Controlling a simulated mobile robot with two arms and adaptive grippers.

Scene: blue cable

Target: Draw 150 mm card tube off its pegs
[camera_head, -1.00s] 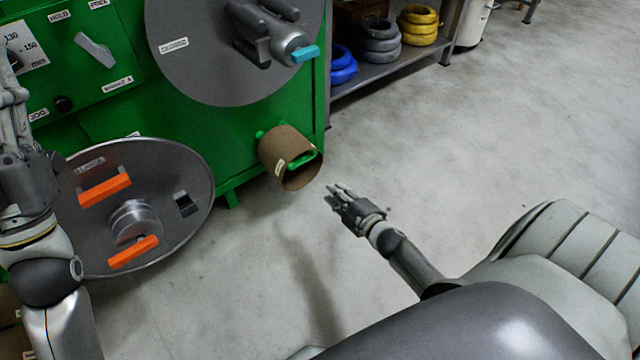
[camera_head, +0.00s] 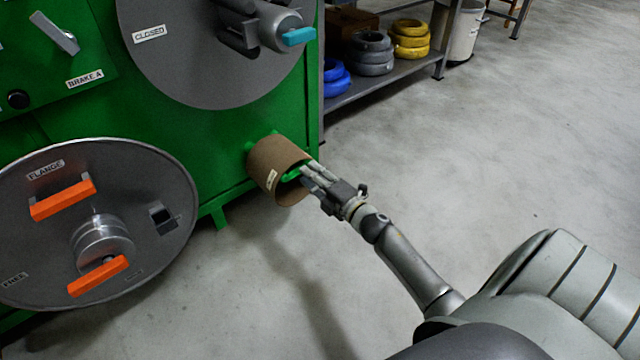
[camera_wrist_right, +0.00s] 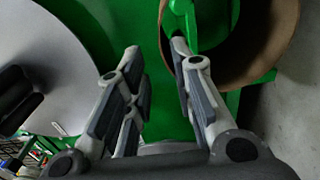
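The brown card tube (camera_head: 278,165) with a small white label sits on green pegs (camera_head: 293,173) low on the green machine, its open end towards me. It also shows at the top right of the right wrist view (camera_wrist_right: 284,30), with green peg parts inside its mouth. My right gripper (camera_head: 312,178) is at the right of the tube's open end. In the right wrist view its fingers (camera_wrist_right: 155,55) are spread. One finger overlaps the tube's mouth and the others are outside its left edge. Whether they touch the wall I cannot tell. My left gripper is out of view.
A grey flange disc (camera_head: 40,235) with orange handles stands at the lower left. A shelf (camera_head: 390,83) with coloured coils is behind. The floor right of the tube is clear.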

